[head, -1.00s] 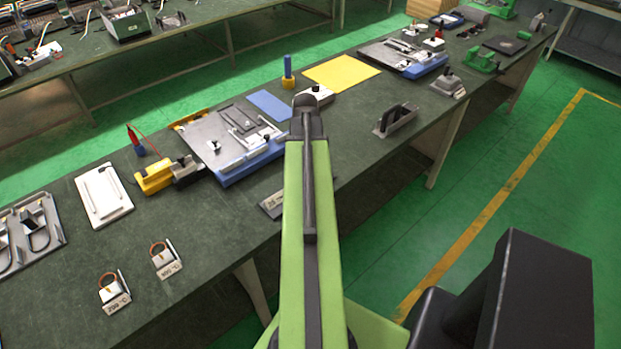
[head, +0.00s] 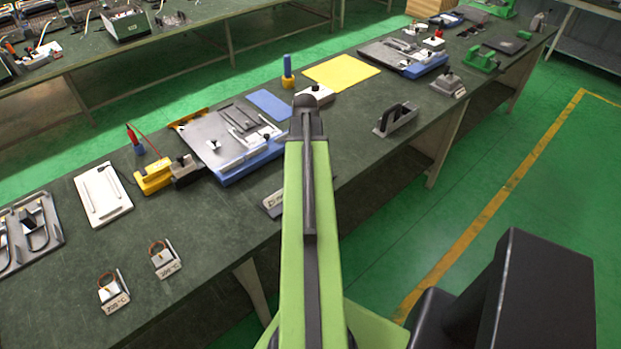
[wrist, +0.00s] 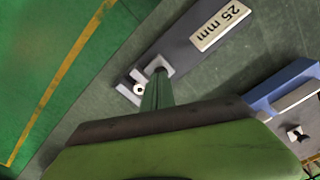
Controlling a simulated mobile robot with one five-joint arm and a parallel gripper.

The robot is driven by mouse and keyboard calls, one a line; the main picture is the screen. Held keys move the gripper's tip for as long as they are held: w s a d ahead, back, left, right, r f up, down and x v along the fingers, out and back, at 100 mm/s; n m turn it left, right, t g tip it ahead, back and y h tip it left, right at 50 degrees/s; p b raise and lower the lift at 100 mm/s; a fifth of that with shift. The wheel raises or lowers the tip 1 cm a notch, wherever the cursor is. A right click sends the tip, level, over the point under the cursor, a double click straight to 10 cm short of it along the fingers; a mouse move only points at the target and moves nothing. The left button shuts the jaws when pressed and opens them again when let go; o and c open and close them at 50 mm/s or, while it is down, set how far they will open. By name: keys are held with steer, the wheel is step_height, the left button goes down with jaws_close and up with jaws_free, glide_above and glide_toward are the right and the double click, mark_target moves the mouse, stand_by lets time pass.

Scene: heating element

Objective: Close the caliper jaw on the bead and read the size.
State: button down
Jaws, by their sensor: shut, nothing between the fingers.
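The caliper is a grey plate (wrist: 190,50) with a pale label reading "25 mm" (wrist: 221,25), seen upside down in the wrist view. At its lower left end are pale grey jaw pieces (wrist: 128,94) around a small white bead (wrist: 139,89) with a dark hole. My gripper (wrist: 159,76) is shut and empty; its dark green tip is at the pale bracket beside the bead. I cannot tell whether it touches the bracket or whether the jaw touches the bead. In the head view the caliper plate (head: 272,203) shows at the bench's front edge, partly hidden by my arm.
A blue-edged fixture with a grey plate (head: 235,140) stands behind the caliper, near my arm. A yellow and grey block (head: 155,176) is left of it. Two labelled temperature plates (head: 115,299) lie at front left.

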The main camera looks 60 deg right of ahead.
steer(key=shift+f+b, duration=0.5)
steer(key=shift+f, duration=0.05)
steer(key=shift+s+d, duration=0.15)
steer(key=shift+d, duration=0.3)
stand_by(0.5)
stand_by(0.7)
step_height(320, 180, up, 7)
steer(key=p, duration=0.7)
